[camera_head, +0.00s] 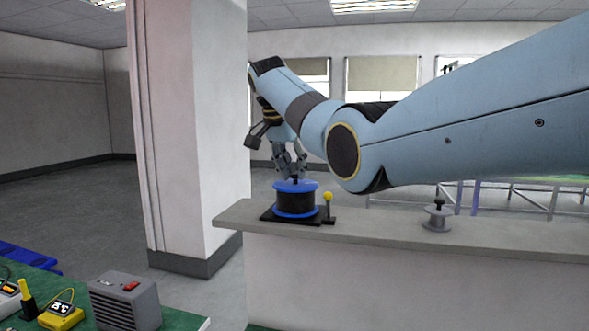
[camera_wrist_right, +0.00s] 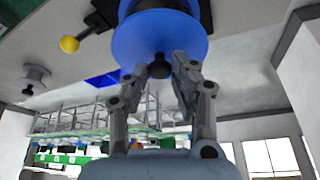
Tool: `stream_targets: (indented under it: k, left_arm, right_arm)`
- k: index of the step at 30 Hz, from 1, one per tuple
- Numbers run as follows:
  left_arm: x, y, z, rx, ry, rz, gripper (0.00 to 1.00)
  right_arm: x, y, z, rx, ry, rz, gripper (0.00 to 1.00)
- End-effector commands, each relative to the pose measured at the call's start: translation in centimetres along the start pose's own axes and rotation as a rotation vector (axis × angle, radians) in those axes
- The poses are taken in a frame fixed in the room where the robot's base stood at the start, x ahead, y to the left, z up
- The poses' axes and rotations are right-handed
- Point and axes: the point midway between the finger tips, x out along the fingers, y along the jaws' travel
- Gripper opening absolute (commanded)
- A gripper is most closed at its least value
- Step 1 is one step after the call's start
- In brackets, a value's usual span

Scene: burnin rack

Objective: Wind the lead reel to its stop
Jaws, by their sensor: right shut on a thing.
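The lead reel (camera_head: 296,202) is a black drum with blue flanges. It stands upright on a black base on the grey ledge. A small black knob (camera_head: 295,179) rises from its top; in the right wrist view the knob (camera_wrist_right: 159,68) sits beside the blue flange (camera_wrist_right: 150,42). My right gripper (camera_head: 291,170) points down over the reel from above. In the right wrist view its fingers (camera_wrist_right: 161,66) are on either side of the knob and shut on it. A yellow ball-ended lever (camera_head: 328,197) stands at the base's right side. My left gripper is out of view.
A smaller grey spool (camera_head: 437,215) stands farther right on the grey ledge (camera_head: 385,232). A white pillar (camera_head: 190,130) rises left of the ledge. At lower left, a green bench holds a grey box (camera_head: 124,301) and a yellow meter (camera_head: 62,316).

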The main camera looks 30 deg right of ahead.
Motion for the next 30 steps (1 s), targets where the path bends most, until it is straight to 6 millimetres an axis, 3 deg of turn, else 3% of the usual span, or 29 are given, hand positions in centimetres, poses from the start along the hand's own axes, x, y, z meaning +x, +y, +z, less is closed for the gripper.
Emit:
stream_targets:
  k: [12, 30]
  left_arm:
    - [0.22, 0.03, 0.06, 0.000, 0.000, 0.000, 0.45]
    - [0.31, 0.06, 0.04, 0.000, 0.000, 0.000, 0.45]
  right_arm:
    - [-0.05, -0.25, 0.01, 0.262, -0.001, 0.108, 0.00]
    - [0.04, -0.26, 0.02, 0.351, -0.001, 0.146, 0.00]
